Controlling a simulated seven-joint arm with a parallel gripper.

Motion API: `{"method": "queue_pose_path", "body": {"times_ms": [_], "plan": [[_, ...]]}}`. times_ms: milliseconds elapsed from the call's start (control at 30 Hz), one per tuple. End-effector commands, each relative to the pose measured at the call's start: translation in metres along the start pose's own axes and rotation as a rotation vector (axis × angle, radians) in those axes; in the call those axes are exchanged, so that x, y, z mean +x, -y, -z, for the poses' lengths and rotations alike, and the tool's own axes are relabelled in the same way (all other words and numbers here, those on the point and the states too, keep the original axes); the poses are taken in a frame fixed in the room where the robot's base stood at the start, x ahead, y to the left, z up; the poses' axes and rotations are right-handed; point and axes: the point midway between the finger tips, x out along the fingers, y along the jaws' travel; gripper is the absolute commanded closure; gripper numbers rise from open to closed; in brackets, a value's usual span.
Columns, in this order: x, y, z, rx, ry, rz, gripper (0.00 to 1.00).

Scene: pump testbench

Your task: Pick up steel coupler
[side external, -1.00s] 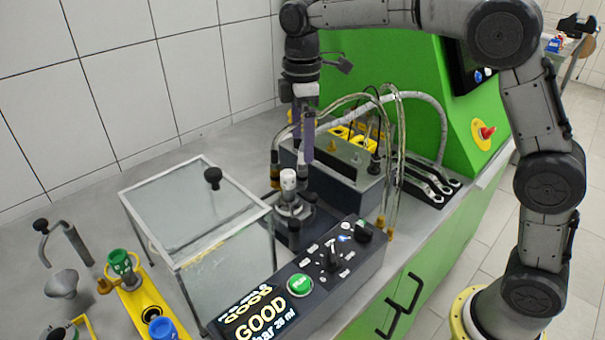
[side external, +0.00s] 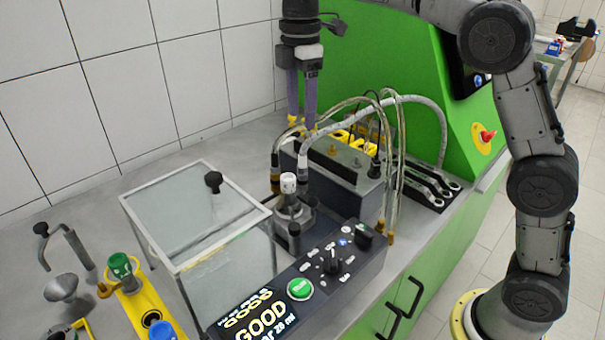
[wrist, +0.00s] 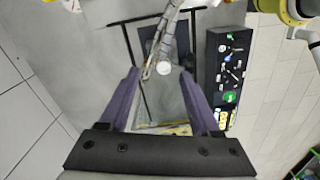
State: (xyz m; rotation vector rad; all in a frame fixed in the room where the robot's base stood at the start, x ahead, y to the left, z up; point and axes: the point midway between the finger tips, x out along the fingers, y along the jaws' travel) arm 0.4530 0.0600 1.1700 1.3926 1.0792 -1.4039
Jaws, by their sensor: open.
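My gripper (side external: 301,122) is open and empty, pointing down, with its purple fingers above and behind the hose ends. A steel-looking coupler (side external: 302,158) hangs on the end of a pale braided hose, below the fingertips. A darker brass coupler (side external: 275,172) hangs on the hose beside it, to the left. In the wrist view the hoses (wrist: 160,45) run down between my fingers (wrist: 159,73); I cannot clearly tell the coupler apart there. A white-capped fitting (side external: 289,183) stands just in front of the couplers; its round top (wrist: 164,68) also shows between the fingers.
A clear box (side external: 195,215) with a black knob is at left. A control panel (side external: 315,275) lies in front. A green cabinet (side external: 430,90) stands behind right.

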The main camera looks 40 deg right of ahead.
Motion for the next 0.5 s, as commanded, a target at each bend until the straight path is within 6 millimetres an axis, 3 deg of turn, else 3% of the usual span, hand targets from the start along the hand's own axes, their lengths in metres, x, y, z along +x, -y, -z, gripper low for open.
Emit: {"method": "queue_pose_path", "body": {"times_ms": [67, 500], "plan": [[0.004, -0.003, 0.001, 0.001, -0.002, -0.006, 0.36], [0.076, -0.003, 0.001, 0.003, -0.002, -0.006, 0.36]]}}
